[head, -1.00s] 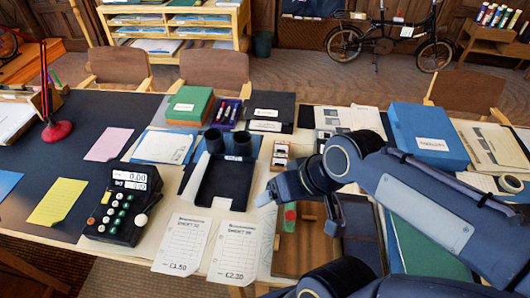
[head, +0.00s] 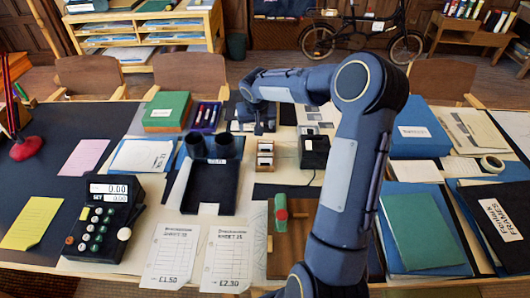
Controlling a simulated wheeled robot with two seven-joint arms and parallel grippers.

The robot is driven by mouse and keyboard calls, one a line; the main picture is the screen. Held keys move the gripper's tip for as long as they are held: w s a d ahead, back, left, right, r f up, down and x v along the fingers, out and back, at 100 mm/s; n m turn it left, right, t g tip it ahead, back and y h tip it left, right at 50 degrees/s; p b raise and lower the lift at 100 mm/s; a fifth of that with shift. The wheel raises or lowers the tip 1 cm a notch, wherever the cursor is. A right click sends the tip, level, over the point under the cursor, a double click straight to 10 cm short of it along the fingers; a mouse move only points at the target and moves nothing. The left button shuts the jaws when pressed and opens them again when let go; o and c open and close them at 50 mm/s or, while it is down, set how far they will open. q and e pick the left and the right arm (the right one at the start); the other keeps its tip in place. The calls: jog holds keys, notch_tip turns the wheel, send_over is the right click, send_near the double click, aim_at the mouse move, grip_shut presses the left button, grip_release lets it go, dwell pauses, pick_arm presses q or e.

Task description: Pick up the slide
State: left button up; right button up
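I cannot pick out one slide for certain. A small wooden rack (head: 265,155) right of the black tray holds several small pale-edged pieces that look like slides. Pale sheets with dark rectangles (head: 308,129) lie behind and to the right of it. My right arm comes from the bottom, bends at a high elbow and reaches left across the table. Its gripper (head: 258,124) points down over the black labelled folder (head: 238,126), behind the rack and apart from it. Its fingertips are too dark and small to read. My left gripper is out of view.
A black tray with two cups (head: 210,190), a calculator (head: 105,215) and two price sheets (head: 172,255) lie at the left and front. A small black box (head: 314,152) stands right of the rack. A green box (head: 167,111) is at the back; blue folders crowd the right.

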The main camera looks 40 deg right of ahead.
jog(key=m, duration=0.2)
send_over(265, 145)
jog(key=s+a, duration=0.1)
jog(key=a, duration=0.1)
notch_tip(265, 145, down, 12)
jog(key=r, duration=0.1)
jog(key=x, duration=0.2)
jog(key=s+p+x, duration=0.1)
jog(key=x, duration=0.2)
jog(key=p+x, duration=0.1)
jog(key=x, duration=0.2)
jog(key=shift+s+d+f, duration=0.15)
jog(key=shift+d+f, duration=0.2)
jog(key=shift+f, duration=0.05)
jog(key=shift+h, duration=0.3)
jog(key=c, duration=1)
jog(key=shift+c, duration=0.2)
jog(key=shift+r, duration=0.1)
